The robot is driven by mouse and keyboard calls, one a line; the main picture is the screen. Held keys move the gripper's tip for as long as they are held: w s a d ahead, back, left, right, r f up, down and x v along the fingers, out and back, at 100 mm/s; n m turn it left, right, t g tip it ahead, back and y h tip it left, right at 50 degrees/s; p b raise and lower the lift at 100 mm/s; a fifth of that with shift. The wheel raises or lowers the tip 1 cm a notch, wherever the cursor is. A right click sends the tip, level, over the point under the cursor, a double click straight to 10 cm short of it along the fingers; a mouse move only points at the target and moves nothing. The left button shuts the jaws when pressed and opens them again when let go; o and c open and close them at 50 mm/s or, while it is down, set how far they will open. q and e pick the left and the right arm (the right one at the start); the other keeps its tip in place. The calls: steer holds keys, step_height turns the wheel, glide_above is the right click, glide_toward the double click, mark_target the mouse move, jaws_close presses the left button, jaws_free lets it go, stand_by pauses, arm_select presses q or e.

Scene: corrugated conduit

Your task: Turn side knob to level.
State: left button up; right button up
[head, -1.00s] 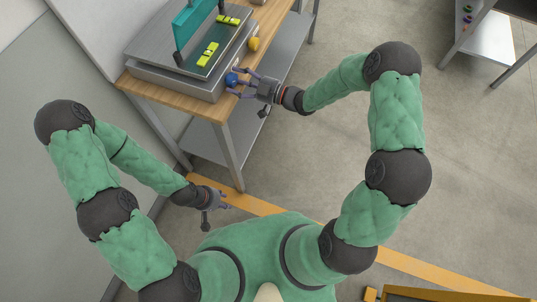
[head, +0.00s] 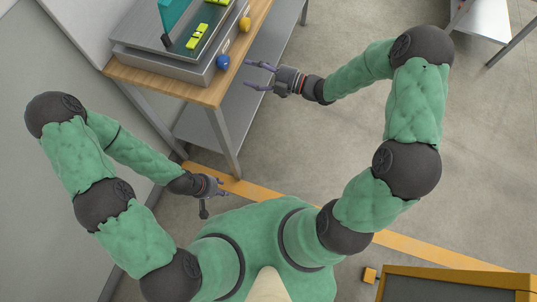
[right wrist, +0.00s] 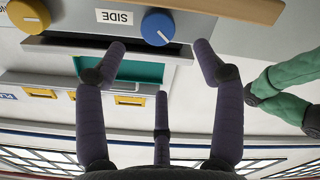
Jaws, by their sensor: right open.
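The side knob is the blue knob (head: 223,62) on the front face of a grey machine (head: 165,65). In the right wrist view the blue knob (right wrist: 158,27) has a white pointer line slanting to the lower right, and a SIDE label (right wrist: 114,16) beside it. My right gripper (head: 249,76) is open and empty, to the right of the knob and apart from it. Its spread fingers (right wrist: 160,48) show in the right wrist view with the knob beyond them. My left gripper (head: 226,188) hangs low near the bench leg, away from the machine; its fingers are too small to judge.
A yellow knob (head: 245,24) sits farther along the same face. Yellow-green pieces (head: 197,37) lie on the machine's top by an upright teal panel (head: 181,18). The wooden bench (head: 150,88) has a lower metal shelf (head: 208,125). Open floor lies right of the bench.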

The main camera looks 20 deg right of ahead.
steer(key=s+f+m+g+h+p, duration=0.2)
steer(key=s+f+m+h+p, duration=0.25)
steer(key=f+m+h, duration=0.65)
steer(key=s+f+m+g+p, duration=0.1)
steer(key=s+f+m+g, duration=0.2)
steer(key=s, duration=0.5)
steer(key=s+a+f+m+g+p, duration=0.1)
steer(key=s+f+m+g+p, duration=0.1)
steer(key=s+f+m, duration=0.4)
steer(key=shift+s+a+f+g+y, duration=0.2)
steer(key=shift+s+f+g+y, duration=0.15)
steer(key=shift+s+g, duration=0.65)
steer(key=shift+s, duration=0.15)
